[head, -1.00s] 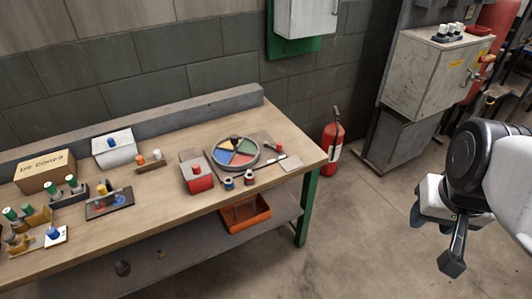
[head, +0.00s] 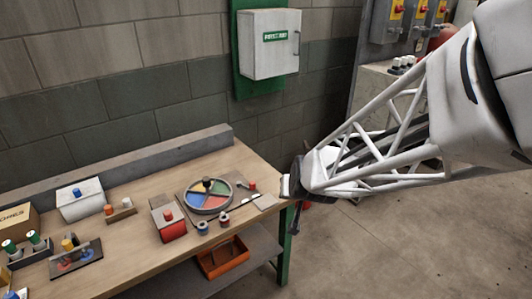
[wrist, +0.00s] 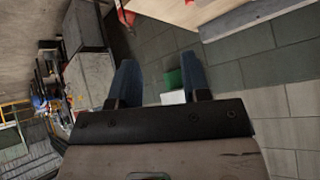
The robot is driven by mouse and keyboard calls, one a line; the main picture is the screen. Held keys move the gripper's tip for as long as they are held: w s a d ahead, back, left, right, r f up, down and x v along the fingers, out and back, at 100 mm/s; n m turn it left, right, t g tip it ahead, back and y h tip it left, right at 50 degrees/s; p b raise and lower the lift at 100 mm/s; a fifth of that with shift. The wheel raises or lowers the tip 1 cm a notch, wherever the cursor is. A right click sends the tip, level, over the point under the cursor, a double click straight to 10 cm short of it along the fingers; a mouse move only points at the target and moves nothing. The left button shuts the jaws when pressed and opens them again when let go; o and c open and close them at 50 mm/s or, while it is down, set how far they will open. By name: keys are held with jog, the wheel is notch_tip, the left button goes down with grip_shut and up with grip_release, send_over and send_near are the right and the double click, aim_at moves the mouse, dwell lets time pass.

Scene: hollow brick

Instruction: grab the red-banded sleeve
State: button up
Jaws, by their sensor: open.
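The red-banded sleeve (head: 224,219) looks like a small short cylinder with a red band. It stands on the workbench, just in front of the round coloured dial, beside a similar blue-banded sleeve (head: 202,228) to its left. My gripper (head: 292,190) is beyond the bench's right end, to the right of the sleeve and apart from it; its fingers are hard to make out in the head view. In the wrist view its two blue fingers (wrist: 160,78) are spread with nothing between them. The sleeve does not show in the wrist view.
On the workbench (head: 130,235) stand the four-coloured dial (head: 208,195), a grey box with a red front (head: 172,225), and a small peg with a red top (head: 252,187). An orange bin (head: 222,258) sits on the shelf below. The floor to the right is open.

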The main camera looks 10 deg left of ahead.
jog(key=w+a+f+t, duration=0.3)
jog(key=w+a+f, duration=0.2)
jog(key=a+f, duration=0.7)
jog(key=n+t, duration=0.1)
jog(key=t, duration=0.1)
send_near(224, 216)
jog(key=x, duration=0.3)
jog(key=shift+d, duration=0.3)
jog(key=shift+s+a+f+t+y, duration=0.15)
jog(key=shift+a+f+t+y, duration=0.15)
jog(key=shift+f, duration=0.1)
jog(key=shift+x, duration=1.3)
jog(key=shift+d, duration=0.1)
jog(key=shift+x, duration=2.6)
jog(key=shift+r, duration=0.2)
